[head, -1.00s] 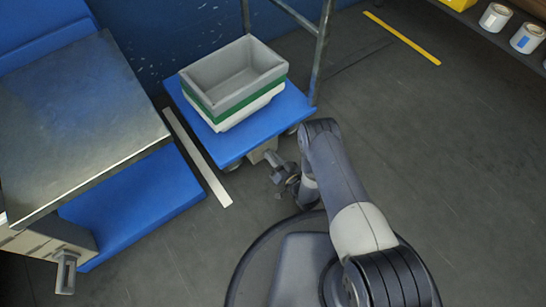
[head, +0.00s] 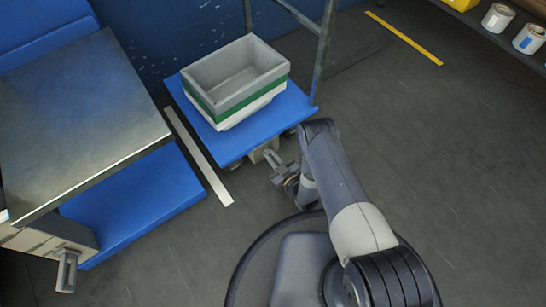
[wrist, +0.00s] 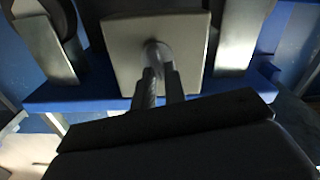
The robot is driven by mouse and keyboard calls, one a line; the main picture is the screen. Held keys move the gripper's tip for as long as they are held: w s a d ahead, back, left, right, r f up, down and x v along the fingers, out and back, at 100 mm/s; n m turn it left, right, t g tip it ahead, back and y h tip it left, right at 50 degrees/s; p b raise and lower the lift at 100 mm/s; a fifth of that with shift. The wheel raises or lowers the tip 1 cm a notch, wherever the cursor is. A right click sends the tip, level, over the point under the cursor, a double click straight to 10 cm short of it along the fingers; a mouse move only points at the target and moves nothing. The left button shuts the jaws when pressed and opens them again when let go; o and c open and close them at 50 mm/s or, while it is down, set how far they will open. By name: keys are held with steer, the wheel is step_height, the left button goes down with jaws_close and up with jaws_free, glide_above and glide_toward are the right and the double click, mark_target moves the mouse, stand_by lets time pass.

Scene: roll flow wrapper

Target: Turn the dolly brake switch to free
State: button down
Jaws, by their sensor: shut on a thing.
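The blue dolly (head: 236,150) stands at the upper middle of the head view. A pale brake box (head: 257,156) shows under its near edge. In the wrist view, the box's square plate (wrist: 122,45) faces my gripper, and the brake switch (wrist: 156,52), a small rounded knob, sticks out of its middle. My gripper (head: 270,164) is at the box in the head view. In the wrist view, the two fingers of my gripper (wrist: 159,78) are close together with their tips at the switch, shut on it. The fingers partly hide the switch, and its marking is not readable.
Stacked grey, green and white crates (head: 236,75) sit on the dolly. Dark wheels and metal brackets (wrist: 241,35) flank the plate. A metal-topped bench (head: 75,115) stands at left, with a white floor strip (head: 200,155) between. The floor at right is open.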

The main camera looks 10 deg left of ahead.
steer(key=shift+s+a+n, duration=0.1)
steer(key=shift+n, duration=1.5)
steer(key=c, duration=1.5)
jaws_free()
steer(key=shift+o, duration=0.2)
steer(key=shift+s, duration=0.1)
